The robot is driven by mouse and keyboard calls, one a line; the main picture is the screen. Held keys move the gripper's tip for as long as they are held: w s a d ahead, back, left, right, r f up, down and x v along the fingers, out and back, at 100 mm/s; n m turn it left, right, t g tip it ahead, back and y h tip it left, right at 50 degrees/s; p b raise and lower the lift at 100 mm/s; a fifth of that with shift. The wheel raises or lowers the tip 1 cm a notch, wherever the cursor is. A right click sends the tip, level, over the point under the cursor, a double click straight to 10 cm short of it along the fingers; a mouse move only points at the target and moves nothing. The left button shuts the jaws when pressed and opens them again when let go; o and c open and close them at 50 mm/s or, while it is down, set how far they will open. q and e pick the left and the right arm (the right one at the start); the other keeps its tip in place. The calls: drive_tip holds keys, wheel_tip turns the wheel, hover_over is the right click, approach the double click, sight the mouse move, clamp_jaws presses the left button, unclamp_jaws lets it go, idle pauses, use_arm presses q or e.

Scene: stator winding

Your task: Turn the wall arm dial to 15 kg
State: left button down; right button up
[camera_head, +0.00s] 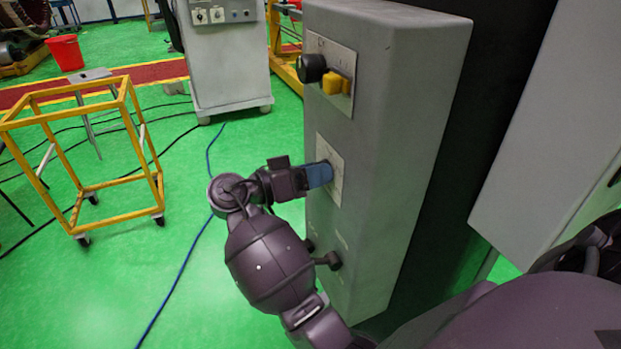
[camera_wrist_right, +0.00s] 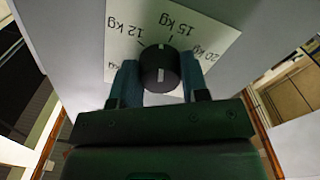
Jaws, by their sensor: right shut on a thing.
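The dial is a black round knob (camera_wrist_right: 160,65) with a white line, on a white scale plate (camera_wrist_right: 205,17) that shows upside down in the right wrist view. Marks for 12 kg, 15 kg and 20 kg are readable; another label is partly hidden. The white line stands nearly upright in the picture, close to the 15 kg mark; I cannot tell whether it lines up exactly. My right gripper (camera_wrist_right: 159,82) has its blue fingers shut on the knob's two sides. In the head view the right gripper (camera_head: 325,174) hides the knob against the plate (camera_head: 336,192).
The grey control box (camera_head: 400,130) carries a black knob and yellow switch (camera_head: 333,83) above and dark knobs (camera_head: 328,261) below. A yellow wheeled frame (camera_head: 75,150) and a grey cabinet (camera_head: 228,60) stand left. Cables (camera_head: 190,240) cross the green floor.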

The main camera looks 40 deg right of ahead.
drive_tip(key=shift+f+m+b, duration=0.2)
drive_tip(key=shift+m+b, duration=0.25)
drive_tip(key=shift+m, duration=0.25)
use_arm(q)
drive_tip(key=shift+s+f, duration=0.1)
drive_tip(key=shift+f, duration=0.45)
use_arm(e)
drive_tip(key=shift+r, duration=0.1)
drive_tip(key=shift+m, duration=0.3)
use_arm(q)
drive_tip(key=shift+d, duration=0.15)
use_arm(e)
drive_tip(key=o, duration=0.9)
drive_tip(key=shift+r, duration=0.1)
